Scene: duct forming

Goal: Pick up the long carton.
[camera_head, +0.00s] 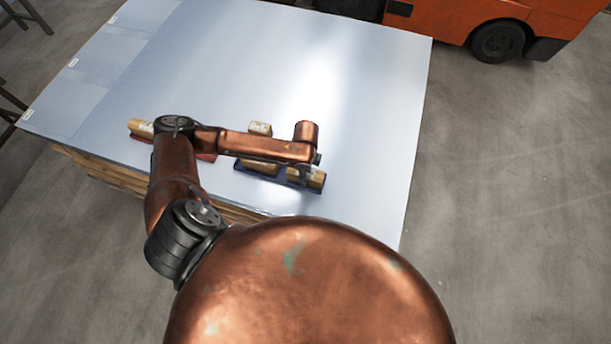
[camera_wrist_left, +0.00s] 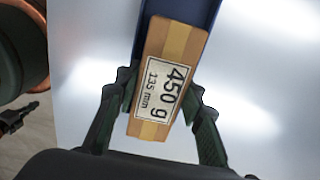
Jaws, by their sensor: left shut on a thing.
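In the head view the same gripper (camera_head: 306,174) points down at the right end of the blue tray (camera_head: 283,173), at a carton (camera_head: 318,180). Whether the carton is clear of the tray cannot be told. My right gripper is not in view.
Another carton (camera_head: 262,168) sits on the blue tray, partly under my arm. A carton (camera_head: 260,129) stands behind my arm. One more (camera_head: 141,127) lies by a red tray (camera_head: 206,156). The sheet-metal tabletop (camera_head: 370,80) is bare at the back and right. An orange vehicle (camera_head: 450,18) stands beyond.

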